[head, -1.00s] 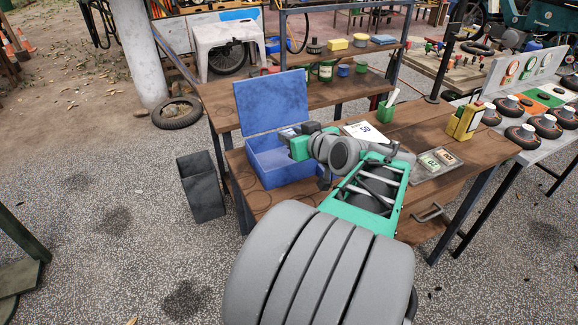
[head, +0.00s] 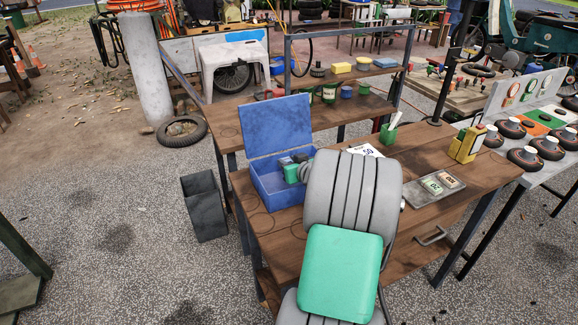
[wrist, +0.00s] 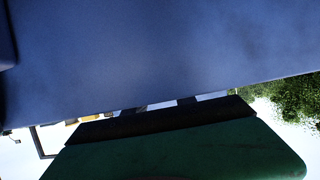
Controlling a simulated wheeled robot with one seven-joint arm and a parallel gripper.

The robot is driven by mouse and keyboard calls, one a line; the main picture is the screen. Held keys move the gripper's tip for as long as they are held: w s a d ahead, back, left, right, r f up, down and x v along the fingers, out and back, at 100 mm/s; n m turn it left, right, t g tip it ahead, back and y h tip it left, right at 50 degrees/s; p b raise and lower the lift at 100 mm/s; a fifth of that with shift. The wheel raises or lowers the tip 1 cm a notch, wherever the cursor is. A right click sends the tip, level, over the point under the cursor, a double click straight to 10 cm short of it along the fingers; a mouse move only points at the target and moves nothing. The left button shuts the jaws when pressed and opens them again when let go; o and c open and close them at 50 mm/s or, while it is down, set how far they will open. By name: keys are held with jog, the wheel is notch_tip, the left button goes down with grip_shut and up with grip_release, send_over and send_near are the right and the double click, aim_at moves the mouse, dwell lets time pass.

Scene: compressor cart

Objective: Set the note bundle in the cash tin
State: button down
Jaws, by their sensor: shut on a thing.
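The cash tin (head: 277,193) is a blue box on the wooden cart top, its lid (head: 275,127) standing open at the back. My gripper (head: 288,161) is at the tin's opening, in front of the lid; its dark fingers and green body show, partly behind my arm. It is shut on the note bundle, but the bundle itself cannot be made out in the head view. In the wrist view the blue lid (wrist: 160,50) fills the upper part, very close. A dark-edged green shape lies below it; I cannot tell whether it is the bundle or part of my gripper.
A card marked 50 (head: 367,150), a green pen cup (head: 388,134) and a yellow device (head: 466,145) stand behind. A dark bin (head: 203,207) is on the ground left of the cart.

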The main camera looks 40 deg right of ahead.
jog(key=shift+f, duration=0.75)
jog(key=shift+f+b, duration=0.4)
jog(key=shift+b, duration=0.1)
jog(key=shift+s+f, duration=0.1)
